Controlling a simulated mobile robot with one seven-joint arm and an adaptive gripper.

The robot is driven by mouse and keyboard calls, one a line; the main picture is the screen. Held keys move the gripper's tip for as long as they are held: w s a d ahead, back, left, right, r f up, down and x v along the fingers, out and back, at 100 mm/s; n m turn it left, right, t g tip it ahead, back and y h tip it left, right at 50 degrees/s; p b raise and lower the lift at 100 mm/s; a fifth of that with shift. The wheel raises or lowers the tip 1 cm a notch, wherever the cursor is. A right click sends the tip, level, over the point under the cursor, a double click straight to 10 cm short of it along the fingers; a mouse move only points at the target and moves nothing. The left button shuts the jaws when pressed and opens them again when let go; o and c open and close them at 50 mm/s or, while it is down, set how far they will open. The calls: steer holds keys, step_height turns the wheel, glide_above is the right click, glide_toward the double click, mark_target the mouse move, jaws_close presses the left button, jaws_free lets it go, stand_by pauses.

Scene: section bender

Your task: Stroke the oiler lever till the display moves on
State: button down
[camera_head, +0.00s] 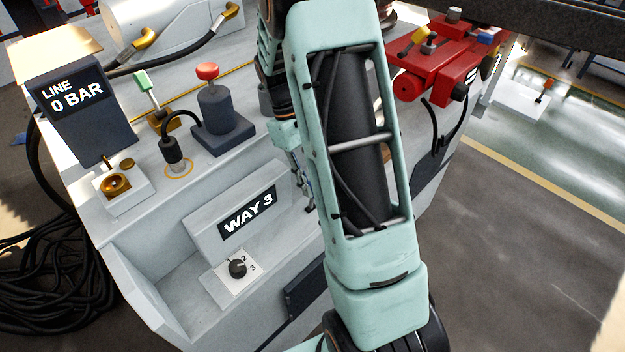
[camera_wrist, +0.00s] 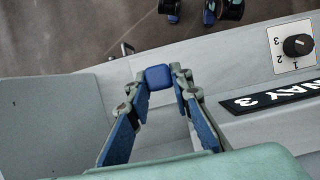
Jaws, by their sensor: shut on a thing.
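In the wrist view my gripper (camera_wrist: 158,84) has its fingertips closed on either side of a blue, rounded square knob (camera_wrist: 158,75), which I take to be the lever's end. The lever's shaft and pivot are not clear in this view. In the head view my arm hides the knob and most of the gripper. One display (camera_head: 247,212) reads "WAY 3", and part of it also shows in the wrist view (camera_wrist: 268,97). Another display (camera_head: 72,97) reads "LINE 0 BAR".
A black rotary selector (camera_head: 237,268) with numbers sits below the WAY display. A red-knobbed dark block (camera_head: 218,125), a green-tipped lever (camera_head: 146,88) and a brass cup (camera_head: 117,184) stand on the bench top. A red valve block (camera_head: 435,65) is at upper right. Open floor lies right.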

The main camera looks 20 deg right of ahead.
steer(key=c, duration=1.7)
jaws_free()
steer(key=v, duration=1.2)
steer(key=shift+r, duration=0.1)
